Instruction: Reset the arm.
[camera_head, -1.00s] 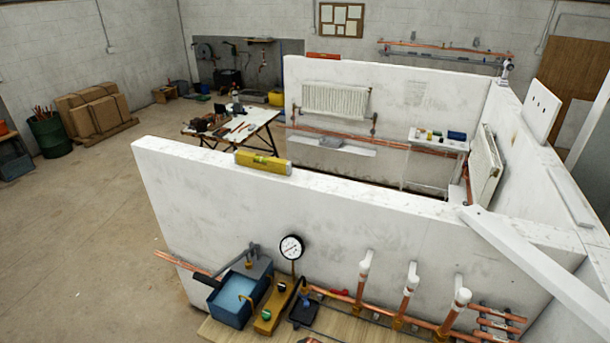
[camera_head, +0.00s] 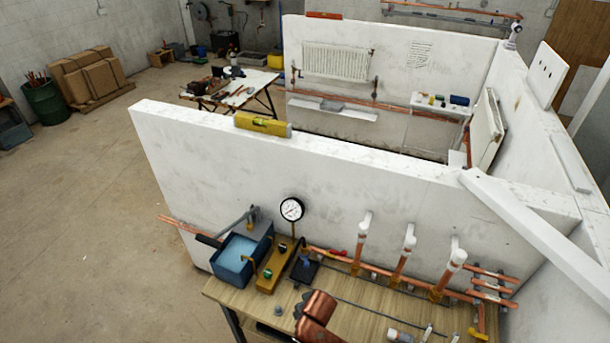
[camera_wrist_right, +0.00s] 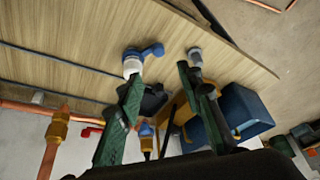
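My right gripper (camera_wrist_right: 161,76) shows in the right wrist view as two dark green fingers. They stand well apart with nothing held between the tips. The bench top (camera_wrist_right: 80,40) lies beyond them, with a blue-and-white fitting (camera_wrist_right: 141,60) near the left fingertip and a small grey fitting (camera_wrist_right: 195,57) near the right one. I cannot tell whether either finger touches a fitting. In the head view a rounded copper-coloured part (camera_head: 316,309) shows above the bench at the bottom; it may be my arm. My left gripper is not in view.
A blue tank (camera_head: 240,254), a pressure gauge (camera_head: 292,209) and white-topped copper pipes (camera_head: 362,240) stand along the bench's (camera_head: 350,291) back. A white wall (camera_head: 320,168) rises behind, with a yellow level (camera_head: 262,124) on top. The floor (camera_head: 80,220) at left is clear.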

